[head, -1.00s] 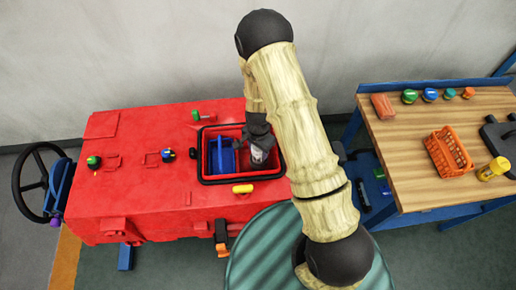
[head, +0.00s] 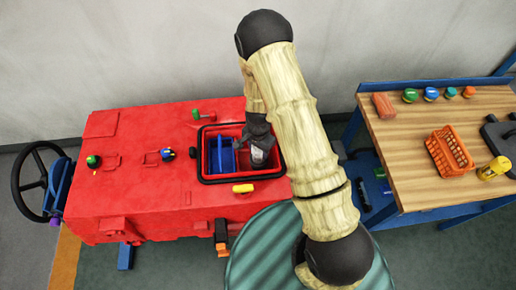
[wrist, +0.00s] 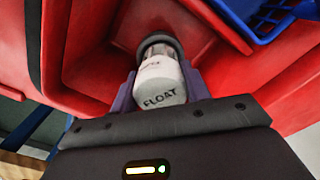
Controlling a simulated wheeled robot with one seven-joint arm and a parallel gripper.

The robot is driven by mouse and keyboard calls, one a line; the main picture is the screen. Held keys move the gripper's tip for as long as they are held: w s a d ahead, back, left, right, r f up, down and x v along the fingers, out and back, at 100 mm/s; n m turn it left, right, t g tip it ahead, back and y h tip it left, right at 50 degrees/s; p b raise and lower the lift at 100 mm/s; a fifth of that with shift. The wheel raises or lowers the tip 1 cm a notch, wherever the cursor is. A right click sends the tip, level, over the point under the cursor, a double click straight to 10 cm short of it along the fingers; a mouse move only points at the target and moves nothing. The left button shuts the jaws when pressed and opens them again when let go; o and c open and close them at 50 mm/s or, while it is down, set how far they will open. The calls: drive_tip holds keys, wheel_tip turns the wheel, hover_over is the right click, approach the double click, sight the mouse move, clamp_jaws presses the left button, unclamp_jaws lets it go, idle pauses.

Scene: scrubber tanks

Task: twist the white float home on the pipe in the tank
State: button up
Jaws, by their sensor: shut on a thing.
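The white float (wrist: 162,85), marked FLOAT, sits between the two fingers of my gripper (wrist: 158,92) in the wrist view. My gripper is shut on it. The float's far end meets a pipe end (wrist: 158,48) with a dark ring around it; I cannot tell how far it is seated. In the head view the float (head: 257,156) shows as a small pale shape inside the open tank (head: 240,180) of the red machine, below my gripper (head: 257,146). My arm hides part of the tank's right side.
A blue part (head: 222,155) fills the tank's left side, close to the float. Right of my arm stands a wooden bench (head: 408,165) with an orange basket (head: 449,152) and several coloured caps.

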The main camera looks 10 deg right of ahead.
drive_tip(key=shift+w+r, duration=0.1)
drive_tip(key=shift+r, duration=0.1)
drive_tip(key=o, duration=1.6)
drive_tip(key=shift+r+p, duration=1.75)
drive_tip(key=shift+r, duration=0.5)
drive_tip(key=shift+r+p, duration=1.9)
drive_tip(key=shift+r, duration=0.6)
